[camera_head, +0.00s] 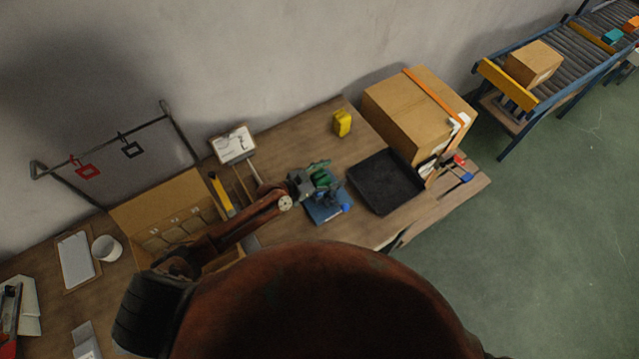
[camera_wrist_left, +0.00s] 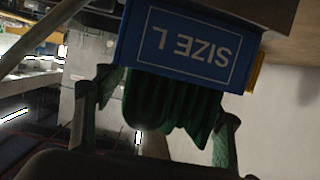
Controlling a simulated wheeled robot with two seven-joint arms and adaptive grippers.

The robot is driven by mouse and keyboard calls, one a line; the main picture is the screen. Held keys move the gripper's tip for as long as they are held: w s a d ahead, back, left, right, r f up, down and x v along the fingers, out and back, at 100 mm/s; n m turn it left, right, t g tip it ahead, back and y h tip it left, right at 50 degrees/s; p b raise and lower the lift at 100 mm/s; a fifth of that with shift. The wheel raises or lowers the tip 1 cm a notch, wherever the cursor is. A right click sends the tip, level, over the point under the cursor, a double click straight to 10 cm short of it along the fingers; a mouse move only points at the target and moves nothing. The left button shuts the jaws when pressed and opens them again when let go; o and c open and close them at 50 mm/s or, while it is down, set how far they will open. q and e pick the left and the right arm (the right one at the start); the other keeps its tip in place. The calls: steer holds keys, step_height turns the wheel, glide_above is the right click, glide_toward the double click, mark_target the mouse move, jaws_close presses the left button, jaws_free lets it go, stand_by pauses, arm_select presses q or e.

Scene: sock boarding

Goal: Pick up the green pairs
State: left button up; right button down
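The green pair (camera_head: 321,178) is a small ribbed green bundle at the middle of the bench, partly hidden by my gripper. In the left wrist view the green bundle (camera_wrist_left: 170,103) hangs below a blue "SIZE L" block (camera_wrist_left: 192,45) in that picture. The blue block (camera_head: 325,208) also shows in the head view, just below the gripper. My left gripper (camera_head: 315,172) is at the bundle. In the left wrist view its fingers (camera_wrist_left: 160,118) stand wide apart on either side of the green bundle, with a gap at the left finger. My right gripper is not in view.
A black tray (camera_head: 385,182) lies right of the gripper, beside a large strapped cardboard box (camera_head: 415,110). A yellow object (camera_head: 342,123) stands behind. A conveyor (camera_head: 575,55) stands at far right.

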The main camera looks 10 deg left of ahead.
arm_select(q)
steer(key=c, duration=1.5)
jaws_close()
